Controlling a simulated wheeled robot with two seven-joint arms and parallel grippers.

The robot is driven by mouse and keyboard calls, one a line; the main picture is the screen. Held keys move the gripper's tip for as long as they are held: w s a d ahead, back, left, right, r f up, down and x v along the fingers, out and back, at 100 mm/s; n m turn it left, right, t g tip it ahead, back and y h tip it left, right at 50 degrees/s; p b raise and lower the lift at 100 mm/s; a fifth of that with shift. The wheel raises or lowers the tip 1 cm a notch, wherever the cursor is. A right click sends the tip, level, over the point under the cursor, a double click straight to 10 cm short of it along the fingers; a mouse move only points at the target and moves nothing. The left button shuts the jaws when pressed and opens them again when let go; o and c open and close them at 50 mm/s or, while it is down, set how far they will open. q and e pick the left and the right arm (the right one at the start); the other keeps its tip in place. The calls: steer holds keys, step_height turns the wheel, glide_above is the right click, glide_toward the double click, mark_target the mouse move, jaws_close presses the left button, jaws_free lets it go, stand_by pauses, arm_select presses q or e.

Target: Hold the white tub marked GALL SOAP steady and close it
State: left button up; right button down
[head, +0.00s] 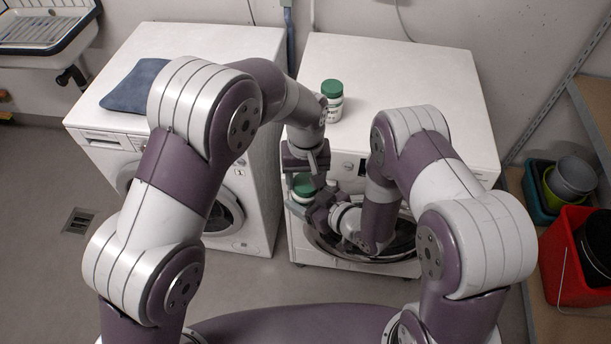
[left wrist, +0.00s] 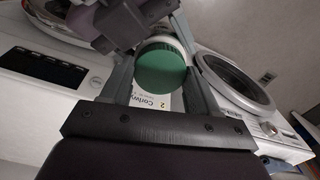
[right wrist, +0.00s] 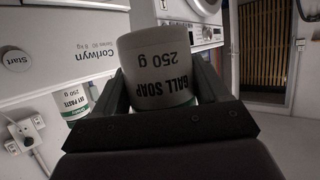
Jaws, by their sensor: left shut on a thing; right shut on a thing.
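The white tub marked GALL SOAP (right wrist: 158,65) fills the middle of the right wrist view, its lettering upside down there. My right gripper (right wrist: 163,88) is shut on its body, one finger on each side. In the head view the tub (head: 301,198) is held in front of the right machine, with its green lid (head: 305,184) uppermost. My left gripper (head: 304,178) comes from above and is shut on the lid, which also shows between its fingers in the left wrist view (left wrist: 161,70). My right gripper (head: 318,212) is lower. Whether the lid is fully seated cannot be told.
A second white tub with a green lid (head: 332,103) stands on the right machine's top (head: 410,85). A blue cloth (head: 133,86) lies on the left machine (head: 200,55). The right machine's round door (head: 400,266) is below my right forearm. A red bucket (head: 572,262) stands far right.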

arm_select(q)
steer(key=o, duration=1.2)
steer(key=shift+c, duration=0.2)
steer(key=shift+r, duration=0.1)
steer(key=shift+r, duration=2.2)
steer(key=shift+c, duration=0.4)
step_height(320, 180, up, 4)
steer(key=shift+f+n, duration=0.25)
steer(key=shift+n, duration=0.75)
